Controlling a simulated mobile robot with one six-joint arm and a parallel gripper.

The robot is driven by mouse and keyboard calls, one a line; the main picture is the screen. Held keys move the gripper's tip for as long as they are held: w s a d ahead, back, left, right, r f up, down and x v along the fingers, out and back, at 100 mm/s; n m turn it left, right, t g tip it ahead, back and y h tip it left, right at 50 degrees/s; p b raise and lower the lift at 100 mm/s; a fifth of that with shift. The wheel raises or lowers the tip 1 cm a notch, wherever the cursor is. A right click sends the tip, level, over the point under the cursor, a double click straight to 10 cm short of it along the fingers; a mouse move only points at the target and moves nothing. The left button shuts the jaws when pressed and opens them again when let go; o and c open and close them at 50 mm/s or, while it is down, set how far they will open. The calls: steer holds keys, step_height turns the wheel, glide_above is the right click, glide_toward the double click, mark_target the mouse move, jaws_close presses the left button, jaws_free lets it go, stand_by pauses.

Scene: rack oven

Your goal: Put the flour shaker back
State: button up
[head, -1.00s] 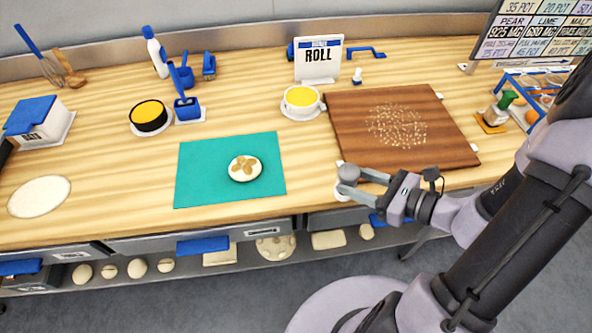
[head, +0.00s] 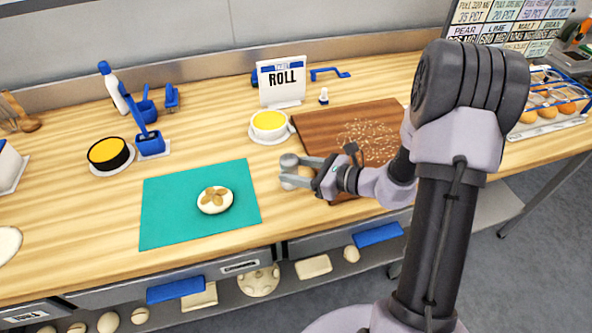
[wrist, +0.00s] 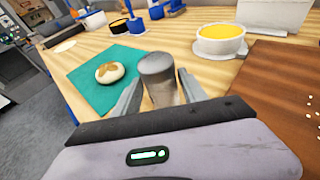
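The flour shaker, a pale cylinder with a grey domed top (head: 289,160), is in my gripper (head: 298,174) near the front edge of the table, between the teal mat and the brown board. In the wrist view the shaker (wrist: 160,78) stands roughly upright between the two fingers of my gripper (wrist: 160,95), which flank it closely on both sides. Its lower part is hidden behind the gripper. From these views I cannot tell how high its base is above the table.
The teal mat (head: 165,220) with a topped dough round (head: 214,200) lies left of my gripper. The brown board (head: 320,125) with scattered seeds is to the right. A yellow-filled bowl (head: 268,124) and the ROLL sign (head: 283,80) stand behind. Bare wood shows front left.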

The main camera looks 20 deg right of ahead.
steer(key=shift+o, duration=0.8)
steer(key=shift+r, duration=0.1)
steer(key=shift+s+d+r, duration=0.15)
steer(key=shift+s+d, duration=0.05)
steer(key=shift+d, duration=0.1)
steer(key=p+v, duration=0.3)
steer(key=v, duration=0.8)
steer(key=shift+a+p, duration=0.1)
steer(key=shift+p, duration=0.3)
steer(key=s+a+r+n+g, duration=0.5)
steer(key=a+r+n+g, duration=0.15)
steer(key=a+n, duration=0.3)
steer(key=s+a+r+n+t+h, duration=0.2)
steer(key=s+a+r+n+h, duration=0.1)
steer(key=s+r+n+h, duration=0.5)
steer(key=s+r+n, duration=0.1)
steer(key=s+n, duration=0.2)
steer(key=n, duration=0.2)
steer(key=shift+s+a+r, duration=0.3)
steer(key=shift+s, duration=0.05)
